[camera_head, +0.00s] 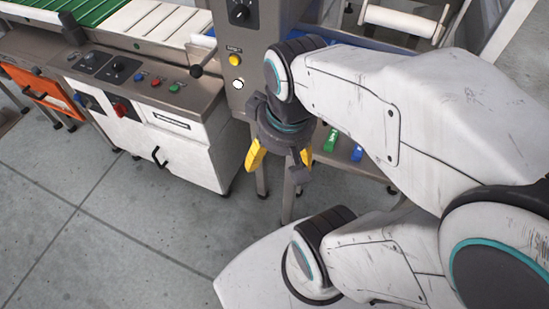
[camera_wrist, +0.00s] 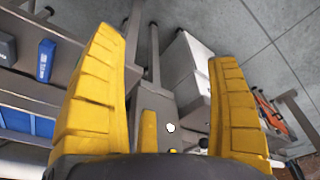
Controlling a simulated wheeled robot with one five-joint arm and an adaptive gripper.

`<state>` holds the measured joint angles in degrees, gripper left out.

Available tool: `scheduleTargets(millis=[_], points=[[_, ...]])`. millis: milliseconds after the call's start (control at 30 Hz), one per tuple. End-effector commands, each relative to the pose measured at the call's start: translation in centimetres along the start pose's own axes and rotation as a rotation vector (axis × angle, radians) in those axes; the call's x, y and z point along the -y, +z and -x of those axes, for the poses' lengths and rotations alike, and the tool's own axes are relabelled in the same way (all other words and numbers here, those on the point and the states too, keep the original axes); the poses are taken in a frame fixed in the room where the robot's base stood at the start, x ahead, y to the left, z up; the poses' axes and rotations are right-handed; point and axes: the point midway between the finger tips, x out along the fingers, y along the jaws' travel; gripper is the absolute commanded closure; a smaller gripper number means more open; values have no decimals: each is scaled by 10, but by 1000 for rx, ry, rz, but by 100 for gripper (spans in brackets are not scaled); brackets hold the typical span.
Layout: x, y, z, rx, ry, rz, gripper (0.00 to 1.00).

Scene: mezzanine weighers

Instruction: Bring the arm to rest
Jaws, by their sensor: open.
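My arm (camera_head: 350,95) is bent, with its white links reaching in from the right of the head view. My gripper (camera_head: 280,165) hangs from the wrist with its fingers pointing down, beside the grey machine column. The gripper is open and nothing is between the fingers. The arm hides part of the bench behind it.
A white cabinet with a control panel (camera_head: 135,80) stands left of my gripper. A grey column (camera_head: 238,60) with a yellow button rises behind it. Green and blue items (camera_head: 332,140) lie on a low shelf. The tiled floor (camera_head: 90,210) at the front left is clear.

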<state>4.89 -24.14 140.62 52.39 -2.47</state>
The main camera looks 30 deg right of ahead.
Motion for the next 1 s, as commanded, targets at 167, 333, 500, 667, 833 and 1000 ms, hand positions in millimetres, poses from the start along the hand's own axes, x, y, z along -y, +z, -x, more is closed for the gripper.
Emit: scheduleTargets(millis=[167, 333, 500, 667, 833, 1000], points=[[13, 10, -1, -13, -14, 47, 19], [15, 12, -2, -13, -16, 53, 19], [15, 12, -2, -13, -16, 53, 19], [15, 11, 2, -14, -16, 52, 19], [15, 8, 19, -22, -16, 50, 19], [14, 1, 52, -40, -16, 46, 19]])
